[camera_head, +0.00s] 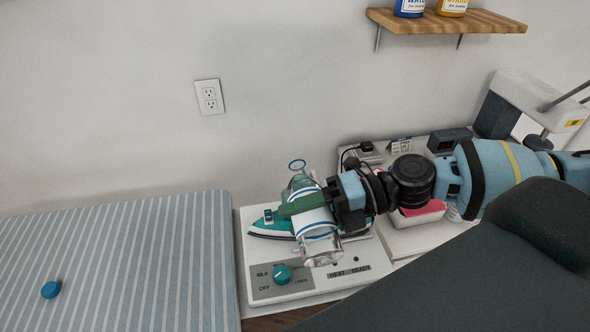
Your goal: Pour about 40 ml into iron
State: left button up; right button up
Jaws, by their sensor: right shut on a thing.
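The teal and white iron (268,223) rests on a white base station (254,286) with a teal dial and a panel marked "HEAT" and "READY". My right gripper (318,204) reaches in from the right and is shut on a clear bottle (318,240) with a white and blue-striped band. A blue ring shows at the bottle's top end. I cannot tell how much liquid is in the bottle or whether any is flowing. My left gripper is not in view.
A striped ironing pad (140,270) fills the left, with a blue cap (50,289) on it. A wooden shelf (450,22) with blue and yellow containers hangs on the wall. A white sewing machine (530,105) stands at the right. Small items lie behind my right arm.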

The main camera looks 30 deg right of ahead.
jog(key=shift+r+m, duration=0.3)
jog(key=shift+r, duration=0.2)
dwell(0.3)
jog(key=shift+s+a, duration=0.1)
jog(key=shift+s, duration=0.4)
jog(key=shift+s+r+g, duration=0.1)
jog(key=shift+r+g, duration=0.05)
jog(key=shift+g, duration=0.15)
dwell(1.4)
dwell(0.3)
jog(key=shift+f, duration=0.4)
jog(key=shift+w+f+n+t, duration=0.2)
jog(key=shift+f+n+t, duration=0.2)
jog(key=shift+f+n, duration=0.3)
jog(key=shift+w+f+n, duration=0.1)
jog(key=shift+f+n, duration=0.2)
jog(key=shift+w+f+n+t, duration=0.2)
jog(key=shift+f+n+t, duration=0.1)
jog(key=shift+f+n, duration=0.15)
